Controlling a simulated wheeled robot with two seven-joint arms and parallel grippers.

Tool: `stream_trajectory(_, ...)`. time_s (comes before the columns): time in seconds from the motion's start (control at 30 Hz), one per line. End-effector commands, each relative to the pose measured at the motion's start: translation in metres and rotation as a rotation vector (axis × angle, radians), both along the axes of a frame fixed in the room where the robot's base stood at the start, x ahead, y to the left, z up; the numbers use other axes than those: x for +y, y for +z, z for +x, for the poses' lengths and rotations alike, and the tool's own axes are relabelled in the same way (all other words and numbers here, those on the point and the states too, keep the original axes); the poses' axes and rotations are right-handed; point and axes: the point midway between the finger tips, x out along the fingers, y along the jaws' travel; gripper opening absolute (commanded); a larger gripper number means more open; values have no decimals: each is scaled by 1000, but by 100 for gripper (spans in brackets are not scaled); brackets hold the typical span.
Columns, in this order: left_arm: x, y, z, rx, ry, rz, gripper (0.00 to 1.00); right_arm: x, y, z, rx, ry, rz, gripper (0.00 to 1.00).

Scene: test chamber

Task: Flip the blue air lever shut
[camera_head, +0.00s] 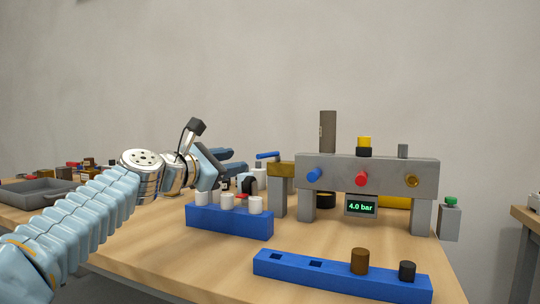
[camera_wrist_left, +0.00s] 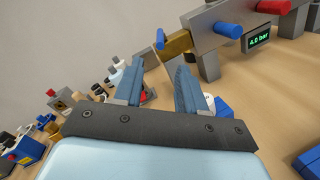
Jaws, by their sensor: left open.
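The blue air lever (camera_head: 267,155) sits beside the brass valve block (camera_head: 281,169) at the left end of the grey manifold (camera_head: 385,172). In the left wrist view the lever (camera_wrist_left: 160,39) shows small, beside the brass block (camera_wrist_left: 179,43), beyond the fingertips. My left gripper (camera_head: 233,161) is left of the lever in the head view. Its two blue fingers (camera_wrist_left: 158,78) are apart with nothing between them, and I see no contact with the lever. The display (camera_head: 361,207) reads 4.0 bar. My right gripper is not in view.
A blue rack (camera_head: 230,222) with white-capped items stands below my left gripper. Another blue rack (camera_head: 340,277) with brown and black pegs lies in front. A blue knob (camera_head: 314,174) and a red knob (camera_head: 361,179) stick out of the manifold. A grey tray (camera_head: 40,193) is far left.

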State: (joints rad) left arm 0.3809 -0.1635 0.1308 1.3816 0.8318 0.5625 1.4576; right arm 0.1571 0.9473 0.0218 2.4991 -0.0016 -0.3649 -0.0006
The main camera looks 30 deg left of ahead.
Motion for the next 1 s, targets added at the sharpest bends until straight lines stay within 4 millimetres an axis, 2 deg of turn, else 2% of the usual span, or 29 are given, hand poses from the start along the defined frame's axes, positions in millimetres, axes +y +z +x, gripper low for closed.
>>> stream_trajectory(0.3,-12,2,72,3,-4,-3,40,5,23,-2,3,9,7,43)
stream_trajectory(0.5,-18,2,107,3,-2,-2,40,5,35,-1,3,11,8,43)
stream_trajectory(0.7,-20,1,121,1,-2,-1,40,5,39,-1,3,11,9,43)
stream_trajectory(0.97,-20,0,122,1,-1,-1,40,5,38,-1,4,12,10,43)
stream_trajectory(1.0,-20,0,122,1,-1,-1,36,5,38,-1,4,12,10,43)
